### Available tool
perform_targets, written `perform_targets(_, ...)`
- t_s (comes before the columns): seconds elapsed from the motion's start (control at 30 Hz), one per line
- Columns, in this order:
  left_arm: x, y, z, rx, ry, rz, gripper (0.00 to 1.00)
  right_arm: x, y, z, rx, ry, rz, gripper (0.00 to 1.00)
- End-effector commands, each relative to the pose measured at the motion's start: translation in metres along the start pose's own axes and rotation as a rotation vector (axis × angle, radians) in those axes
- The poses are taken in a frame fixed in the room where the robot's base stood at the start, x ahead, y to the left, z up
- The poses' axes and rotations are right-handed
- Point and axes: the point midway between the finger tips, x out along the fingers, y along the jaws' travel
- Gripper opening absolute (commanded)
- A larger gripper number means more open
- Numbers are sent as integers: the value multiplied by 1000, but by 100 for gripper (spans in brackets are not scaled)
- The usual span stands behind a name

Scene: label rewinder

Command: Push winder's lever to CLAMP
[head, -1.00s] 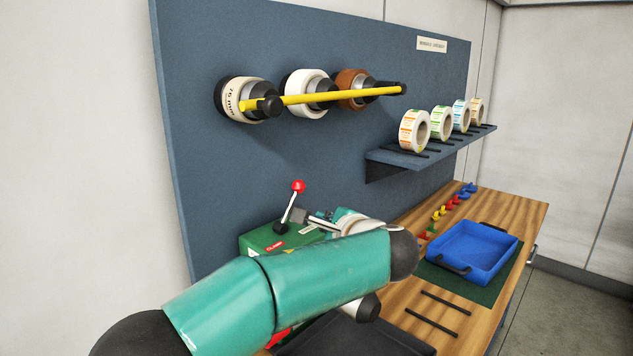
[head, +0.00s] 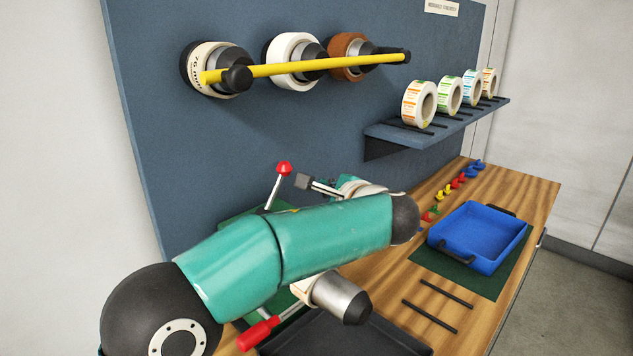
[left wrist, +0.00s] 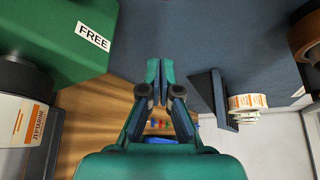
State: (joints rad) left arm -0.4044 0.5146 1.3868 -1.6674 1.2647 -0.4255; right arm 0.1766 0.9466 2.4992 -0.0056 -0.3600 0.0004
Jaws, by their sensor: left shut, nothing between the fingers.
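The winder's lever (head: 274,189) has a red knob (head: 283,168) and a metal shaft, which leans to the right as it rises in the head view. The green winder body (head: 238,207) is mostly hidden behind my left arm. In the left wrist view, its green side (left wrist: 50,45) carries a FREE label (left wrist: 93,36). My left gripper (head: 304,182) is just right of the lever and slightly below the knob, with a small gap showing in the picture. Its fingers (left wrist: 153,75) are shut and empty. The lever does not show in the left wrist view. My right gripper is not in view.
Behind stands a blue panel (head: 150,140) with a yellow bar (head: 310,67) across several cores. A shelf (head: 385,133) holds label rolls. On the wooden bench are a blue tray (head: 478,236), a metal spindle (head: 342,297), a red handle (head: 258,335) and a black tray (head: 345,338).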

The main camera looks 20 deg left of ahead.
Motion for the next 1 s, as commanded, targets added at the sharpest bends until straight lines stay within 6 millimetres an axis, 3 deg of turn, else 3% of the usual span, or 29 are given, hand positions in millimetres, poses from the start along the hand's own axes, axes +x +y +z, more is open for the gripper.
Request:
perform_targets(0.5,92,-2,4,-1,-1,1,0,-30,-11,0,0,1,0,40)
perform_targets(0.7,80,-2,30,1,1,-1,0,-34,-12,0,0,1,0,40)
perform_targets(1.0,77,0,37,1,2,-1,0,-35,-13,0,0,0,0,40)
